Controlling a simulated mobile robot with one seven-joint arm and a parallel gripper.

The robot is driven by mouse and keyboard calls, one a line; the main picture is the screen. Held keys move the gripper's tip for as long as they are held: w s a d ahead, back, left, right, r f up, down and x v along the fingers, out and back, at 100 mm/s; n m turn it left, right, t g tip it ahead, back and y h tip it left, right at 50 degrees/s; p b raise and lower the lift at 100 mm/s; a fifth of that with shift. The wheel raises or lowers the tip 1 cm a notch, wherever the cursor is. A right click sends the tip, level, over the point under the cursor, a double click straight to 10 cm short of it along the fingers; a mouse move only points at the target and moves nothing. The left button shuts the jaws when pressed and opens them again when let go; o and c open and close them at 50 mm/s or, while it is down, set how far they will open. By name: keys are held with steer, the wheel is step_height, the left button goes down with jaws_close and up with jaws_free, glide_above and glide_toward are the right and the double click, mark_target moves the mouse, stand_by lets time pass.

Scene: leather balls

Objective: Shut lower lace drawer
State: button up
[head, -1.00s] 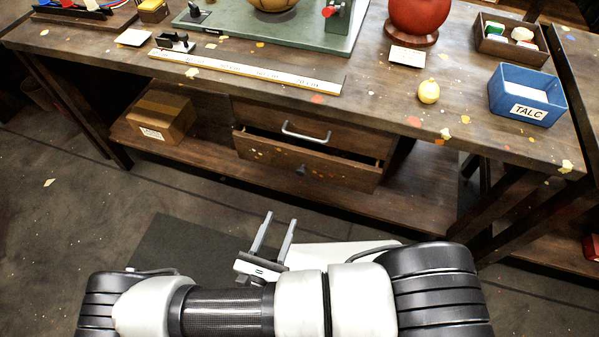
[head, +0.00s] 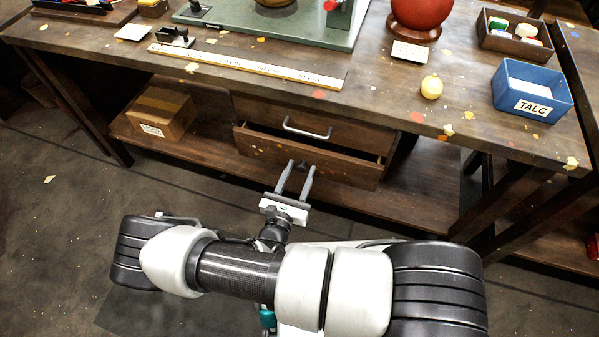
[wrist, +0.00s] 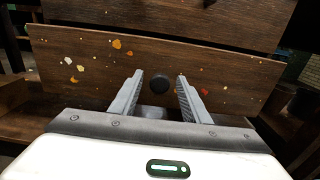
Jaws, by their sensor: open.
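The lower drawer (head: 262,149) is a dark wooden box under the workbench, pulled part way out, with a gap showing above its front. Its front, flecked with orange and white, also fills much of the wrist view (wrist: 215,75). A dark round knob (wrist: 159,84) sits at its middle. My gripper (head: 301,164) is open and empty, pointing at the drawer front. In the wrist view my two fingers (wrist: 158,78) stand either side of the knob in the picture; I cannot tell whether they touch the drawer.
The upper drawer (head: 268,120) with a metal bar handle is shut above. A cardboard box (head: 160,113) stands on the lower shelf (head: 205,151) at left. The workbench top (head: 390,95) overhangs the drawers. A blue TALC bin (head: 532,90) stands on it at right.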

mark_target(304, 160)
steer(key=shift+c, duration=0.2)
jaws_close()
steer(key=shift+x, duration=2.2)
steer(key=shift+r, duration=0.1)
steer(key=shift+o, duration=0.2)
jaws_free()
steer(key=shift+w, duration=0.1)
steer(key=p+v, duration=0.1)
steer(key=v, duration=1.6)
steer(key=shift+s+p, duration=0.3)
